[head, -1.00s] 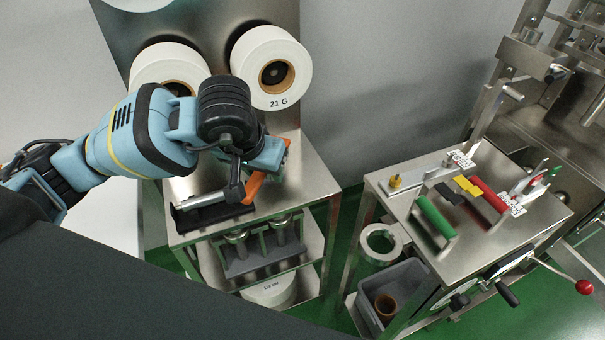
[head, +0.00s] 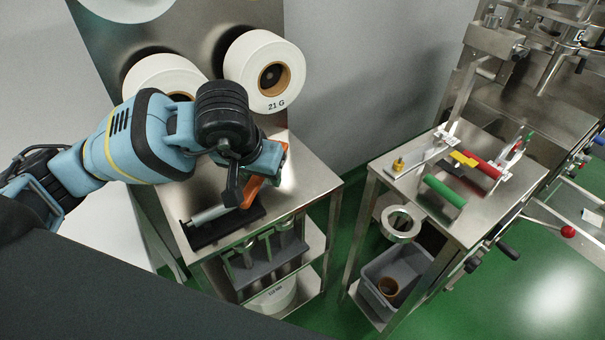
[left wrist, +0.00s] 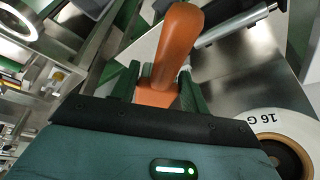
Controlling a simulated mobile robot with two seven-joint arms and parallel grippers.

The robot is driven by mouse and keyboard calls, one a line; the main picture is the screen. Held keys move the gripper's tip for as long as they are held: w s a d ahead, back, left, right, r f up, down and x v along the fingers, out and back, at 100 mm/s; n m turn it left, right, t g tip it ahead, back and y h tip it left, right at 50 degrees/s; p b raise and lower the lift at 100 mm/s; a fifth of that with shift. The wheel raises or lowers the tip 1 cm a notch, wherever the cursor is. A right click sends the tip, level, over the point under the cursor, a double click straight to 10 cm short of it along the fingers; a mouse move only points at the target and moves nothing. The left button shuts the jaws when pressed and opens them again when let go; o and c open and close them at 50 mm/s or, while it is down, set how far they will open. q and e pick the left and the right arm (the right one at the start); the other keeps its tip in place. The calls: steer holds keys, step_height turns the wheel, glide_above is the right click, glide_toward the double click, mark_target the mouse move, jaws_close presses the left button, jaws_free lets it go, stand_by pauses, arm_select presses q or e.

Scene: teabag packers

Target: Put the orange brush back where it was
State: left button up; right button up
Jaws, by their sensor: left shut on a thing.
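The orange brush (head: 251,191) is in my left gripper (head: 262,172), above the steel table (head: 310,180) with the paper rolls. In the left wrist view its rounded orange handle (left wrist: 180,40) stands up between the two green fingers of the gripper (left wrist: 157,85), which is shut on it. In the head view the gripper and arm hide much of the brush, and I cannot make out its bristles. A black tray (head: 236,226) with a silver-handled tool (head: 208,215) lies at the table's front, just below the gripper. My right gripper is not in view.
Two white paper rolls (head: 248,58) hang on the panel behind my arm. A lower shelf holds metal parts (head: 270,255). To the right, across a gap of green floor, another steel table (head: 490,208) carries green, yellow and red-handled items. A grey bin (head: 368,270) stands below it.

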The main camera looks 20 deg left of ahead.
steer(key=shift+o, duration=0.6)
arm_select(q)
steer(key=shift+w+d+f, duration=0.15)
steer(key=shift+d+f, duration=0.05)
steer(key=shift+f, duration=0.1)
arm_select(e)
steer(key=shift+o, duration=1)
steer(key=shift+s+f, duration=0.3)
arm_select(q)
steer(key=w+d+f+n+b, duration=0.1)
steer(key=w+d+f+b, duration=0.75)
steer(key=d+f, duration=0.45)
steer(key=shift+y, duration=0.3)
steer(key=w+a, duration=0.5)
steer(key=a, duration=0.2)
steer(key=w+a, duration=0.3)
steer(key=shift+w+a, duration=0.35)
steer(key=f, duration=0.2)
steer(key=shift+w+a+f+p, duration=0.3)
steer(key=shift+a+f+p, duration=0.05)
steer(key=shift+a, duration=0.05)
steer(key=shift+f, duration=0.5)
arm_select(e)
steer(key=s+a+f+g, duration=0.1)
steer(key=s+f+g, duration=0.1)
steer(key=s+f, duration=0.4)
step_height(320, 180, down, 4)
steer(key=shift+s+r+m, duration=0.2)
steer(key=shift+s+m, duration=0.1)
